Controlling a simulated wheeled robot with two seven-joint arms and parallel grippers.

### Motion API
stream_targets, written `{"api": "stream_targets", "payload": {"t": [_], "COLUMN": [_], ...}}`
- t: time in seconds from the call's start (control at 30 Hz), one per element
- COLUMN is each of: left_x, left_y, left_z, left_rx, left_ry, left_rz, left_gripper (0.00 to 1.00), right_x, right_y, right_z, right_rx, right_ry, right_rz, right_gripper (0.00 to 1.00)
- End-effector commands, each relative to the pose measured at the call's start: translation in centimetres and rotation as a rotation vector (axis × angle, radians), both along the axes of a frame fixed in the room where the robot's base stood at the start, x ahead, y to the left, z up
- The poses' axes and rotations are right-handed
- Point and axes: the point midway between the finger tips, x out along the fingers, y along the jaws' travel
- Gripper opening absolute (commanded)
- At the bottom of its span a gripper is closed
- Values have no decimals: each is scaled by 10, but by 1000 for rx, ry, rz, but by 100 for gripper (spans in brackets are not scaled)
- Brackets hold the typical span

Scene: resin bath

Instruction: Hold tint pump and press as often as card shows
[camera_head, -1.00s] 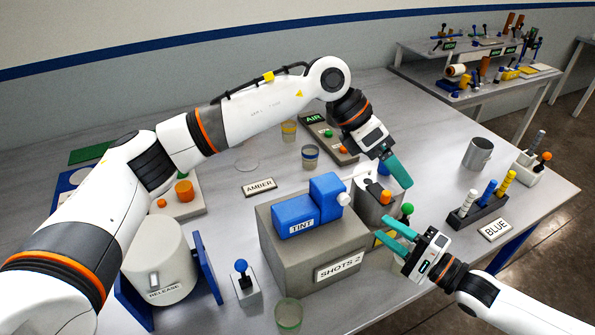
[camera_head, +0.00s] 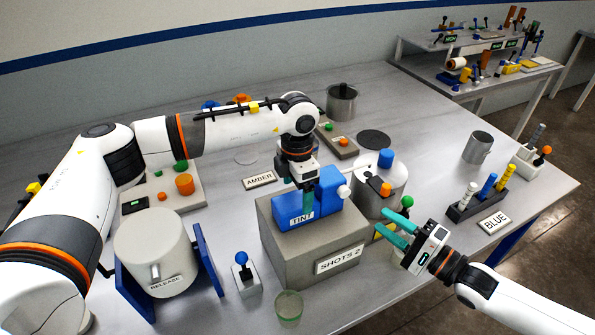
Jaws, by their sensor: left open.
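The blue tint pump (camera_head: 328,196), labelled TINT, sits on a grey block (camera_head: 285,240). The card (camera_head: 340,260) on the block's front reads SHOTS 2. My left gripper (camera_head: 297,190) is open and points down at the pump's left part. Its teal fingers are at the blue body, one in front of it; I cannot tell whether they touch it. My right gripper (camera_head: 390,228) is open and empty, its fingers apart, to the right of the block and beside a green-knobbed lever (camera_head: 407,202).
A white RELEASE drum (camera_head: 155,245), a blue-knobbed lever (camera_head: 242,262) and a clear cup (camera_head: 289,307) stand left and in front. The BLUE rack (camera_head: 478,208) is at right.

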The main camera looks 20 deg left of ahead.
Motion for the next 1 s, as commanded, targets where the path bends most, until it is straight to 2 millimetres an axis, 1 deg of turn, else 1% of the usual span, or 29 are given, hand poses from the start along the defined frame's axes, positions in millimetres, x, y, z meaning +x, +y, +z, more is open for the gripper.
{"api": "stream_targets", "payload": {"t": [0.03,0.1,0.2,0.3,0.47,0.7,0.77,1.0], "left_x": [0,-1,0,0,0,0,0,0], "left_y": [0,0,0,-1,0,-1,-1,-1], "left_z": [-11,-22,-36,-45,-52,-52,-52,-52], "left_rx": [0,0,-1,-2,-1,-2,-2,-2], "left_ry": [3,3,2,-1,0,-1,-1,-1], "left_rz": [0,-1,0,0,0,-1,-1,-1], "left_gripper": [85,85,85,85,85,85,77,38], "right_x": [0,0,0,0,0,0,0,0], "right_y": [0,0,0,0,0,0,0,0], "right_z": [0,0,0,0,0,0,0,0], "right_rx": [0,0,0,0,0,0,0,0], "right_ry": [0,0,0,0,0,0,0,0], "right_rz": [0,0,0,0,0,0,0,0], "right_gripper": [36,36,36,36,36,36,36,36]}}
